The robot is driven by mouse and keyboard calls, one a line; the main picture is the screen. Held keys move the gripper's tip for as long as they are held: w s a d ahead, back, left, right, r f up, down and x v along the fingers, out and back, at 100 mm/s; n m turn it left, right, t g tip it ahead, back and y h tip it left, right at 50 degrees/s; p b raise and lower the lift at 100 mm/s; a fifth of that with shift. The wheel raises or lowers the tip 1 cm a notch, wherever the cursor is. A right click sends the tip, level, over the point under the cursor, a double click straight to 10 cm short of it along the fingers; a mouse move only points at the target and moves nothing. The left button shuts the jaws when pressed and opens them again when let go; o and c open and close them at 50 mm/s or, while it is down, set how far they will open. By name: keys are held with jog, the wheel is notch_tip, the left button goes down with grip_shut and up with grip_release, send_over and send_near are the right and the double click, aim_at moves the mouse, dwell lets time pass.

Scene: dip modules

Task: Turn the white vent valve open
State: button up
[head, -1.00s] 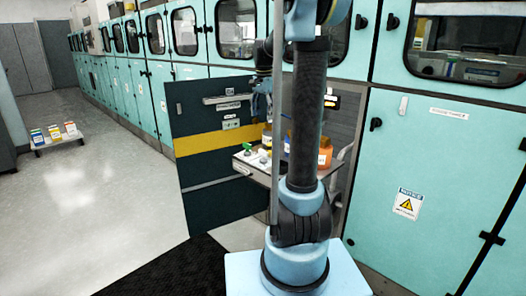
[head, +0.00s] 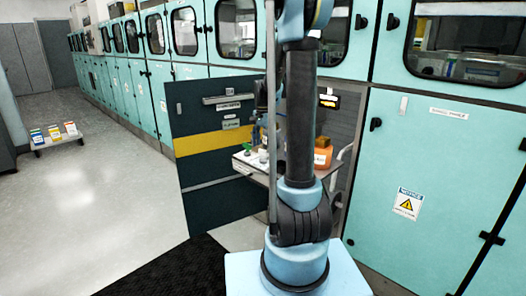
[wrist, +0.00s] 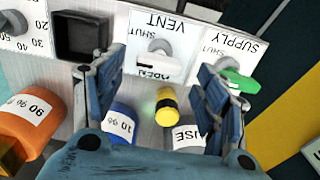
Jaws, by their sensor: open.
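The white vent valve (wrist: 160,58) is a small pale knob on a light panel under the upside-down VENT label in the wrist view. SHUT and OPEN marks (wrist: 158,73) sit beside it. It also shows small in the head view (head: 262,156). My gripper (wrist: 160,68) is open, one finger on each side of the valve, with no clear contact. Whether the fingertips are level with the knob I cannot tell. In the head view my gripper is mostly hidden behind my arm. The green supply valve (wrist: 240,82) is just right of the right finger.
An orange bottle (wrist: 25,115), a blue bottle (wrist: 122,118) and a yellow-and-black piece (wrist: 167,105) are close to the fingers. A black square block (wrist: 82,35) is left of the valve. The dark open door (head: 205,205) stands left of the panel.

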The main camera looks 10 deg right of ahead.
aim_at(263, 156)
jog(key=shift+f, duration=1.3)
jog(key=c, duration=1)
jog(key=shift+c, duration=0.2)
